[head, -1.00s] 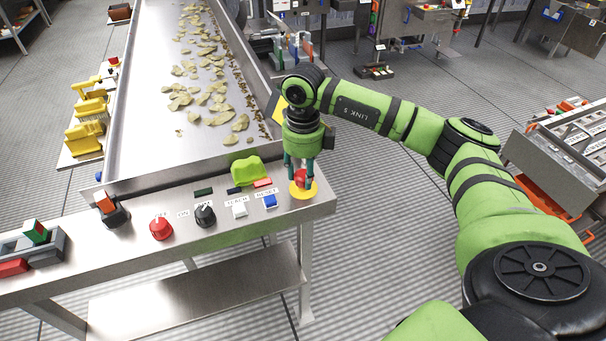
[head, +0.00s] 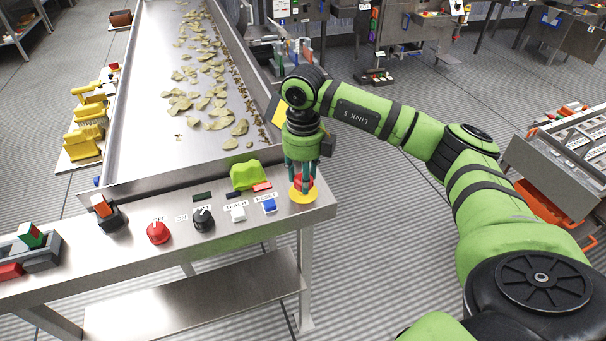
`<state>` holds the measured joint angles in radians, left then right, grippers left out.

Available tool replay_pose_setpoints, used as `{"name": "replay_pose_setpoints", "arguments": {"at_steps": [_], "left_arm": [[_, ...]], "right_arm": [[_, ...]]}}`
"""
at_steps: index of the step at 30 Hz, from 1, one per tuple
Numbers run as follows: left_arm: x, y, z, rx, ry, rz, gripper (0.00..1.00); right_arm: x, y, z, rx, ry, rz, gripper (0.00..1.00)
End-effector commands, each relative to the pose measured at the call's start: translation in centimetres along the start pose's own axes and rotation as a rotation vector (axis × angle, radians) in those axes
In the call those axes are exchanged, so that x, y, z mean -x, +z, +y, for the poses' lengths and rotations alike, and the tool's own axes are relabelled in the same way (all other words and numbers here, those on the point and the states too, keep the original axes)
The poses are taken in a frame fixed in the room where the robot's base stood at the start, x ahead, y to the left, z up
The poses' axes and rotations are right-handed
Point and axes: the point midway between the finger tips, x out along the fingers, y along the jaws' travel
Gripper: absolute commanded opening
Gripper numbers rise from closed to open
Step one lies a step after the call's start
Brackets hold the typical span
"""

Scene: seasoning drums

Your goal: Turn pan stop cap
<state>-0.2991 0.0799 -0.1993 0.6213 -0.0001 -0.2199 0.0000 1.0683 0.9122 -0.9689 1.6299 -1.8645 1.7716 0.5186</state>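A red stop cap (head: 306,182) on a yellow round base (head: 303,195) sits at the right end of the steel control ledge. My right gripper (head: 302,184) points straight down over it, with its dark teal fingers around the cap's sides. The fingers hide part of the cap, and I cannot tell whether they press on it. My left gripper is not in view.
Left along the ledge (head: 180,262) are a white button (head: 237,213), a blue button (head: 269,206), a black knob (head: 203,220) and a red knob (head: 158,232). A green cloth-like thing (head: 249,175) lies close by. Behind is a long pan (head: 150,120) with chips.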

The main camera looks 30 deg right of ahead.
Motion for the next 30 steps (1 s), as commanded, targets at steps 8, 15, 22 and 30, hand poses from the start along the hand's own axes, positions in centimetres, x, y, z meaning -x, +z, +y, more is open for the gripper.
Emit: {"name": "replay_pose_setpoints", "arguments": {"at_steps": [8,15,22,30], "left_arm": [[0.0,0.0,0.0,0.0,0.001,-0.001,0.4],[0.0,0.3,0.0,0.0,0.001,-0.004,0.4],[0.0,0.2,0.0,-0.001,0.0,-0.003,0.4],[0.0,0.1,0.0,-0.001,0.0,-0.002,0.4]], "right_arm": [[0.0,0.0,0.0,0.0,-0.001,0.001,0.64],[0.9,0.1,0.0,0.0,0.0,-0.003,0.64],[5.5,0.1,0.0,0.0,0.001,-0.006,0.64],[10.5,0.0,0.0,0.0,-0.001,-0.002,0.64]]}}
